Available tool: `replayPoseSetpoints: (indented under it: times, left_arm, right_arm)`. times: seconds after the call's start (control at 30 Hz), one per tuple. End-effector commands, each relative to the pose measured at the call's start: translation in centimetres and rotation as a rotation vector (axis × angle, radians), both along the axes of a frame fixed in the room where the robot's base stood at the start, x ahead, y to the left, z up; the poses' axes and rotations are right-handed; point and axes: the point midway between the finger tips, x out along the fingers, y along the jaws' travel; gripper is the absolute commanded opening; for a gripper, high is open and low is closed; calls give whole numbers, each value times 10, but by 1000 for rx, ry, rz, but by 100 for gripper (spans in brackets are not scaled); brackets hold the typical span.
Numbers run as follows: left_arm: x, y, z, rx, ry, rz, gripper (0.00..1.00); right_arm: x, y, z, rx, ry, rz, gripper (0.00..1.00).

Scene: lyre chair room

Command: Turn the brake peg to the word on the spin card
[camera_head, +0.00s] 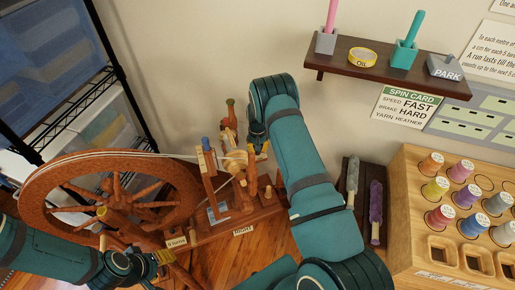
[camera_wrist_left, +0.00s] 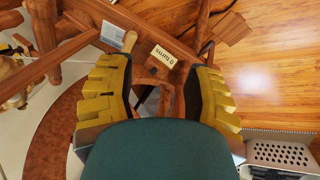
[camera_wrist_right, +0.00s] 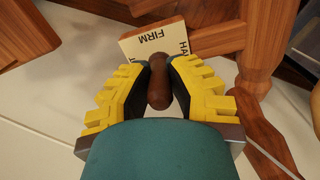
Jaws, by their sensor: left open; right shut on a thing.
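The spin card (camera_head: 408,107) hangs under the wall shelf and reads speed FAST, brake HARD, yarn HEATHER. The brown brake peg (camera_wrist_right: 159,88) is between the fingers of my right gripper (camera_wrist_right: 160,75), which is shut on it. Behind it is a cream plate (camera_wrist_right: 154,41) with FIRM and a word starting HA; a third word is mostly covered. In the head view my right arm hides the peg. My left gripper (camera_head: 163,258) is open and empty near the "0 turns" counter (camera_wrist_left: 163,55).
The spinning wheel (camera_head: 112,190) stands at left, its frame near both grippers. A shelf (camera_head: 385,68) holds an oil tin and holders. A wooden rack (camera_head: 405,210) carries several coloured spools. Two wrapped rolls (camera_head: 376,213) lie on a dark tray beside my right arm.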

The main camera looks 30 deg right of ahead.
Motion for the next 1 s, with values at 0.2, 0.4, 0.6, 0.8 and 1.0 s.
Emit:
replayPoseSetpoints:
  times: [0.2, 0.4, 0.6, 0.8, 1.0]
  left_arm:
    - [0, 0, 0, 0, 0, 0, 51]
    - [0, 0, 0, 0, 0, 0, 51]
    - [0, 0, 0, 0, 0, 0, 51]
    - [0, 0, 0, 0, 0, 0, 51]
    - [0, 0, 0, 0, 0, 0, 51]
  right_arm:
    - [-1, 0, -1, 1, 2, 1, 51]
    - [0, 0, 0, 0, 1, 1, 51]
    - [1, -1, 18, -1, -3, 1, 51]
    - [1, 0, 58, 0, -3, 0, 51]
    - [0, 0, 95, 0, -1, 0, 51]
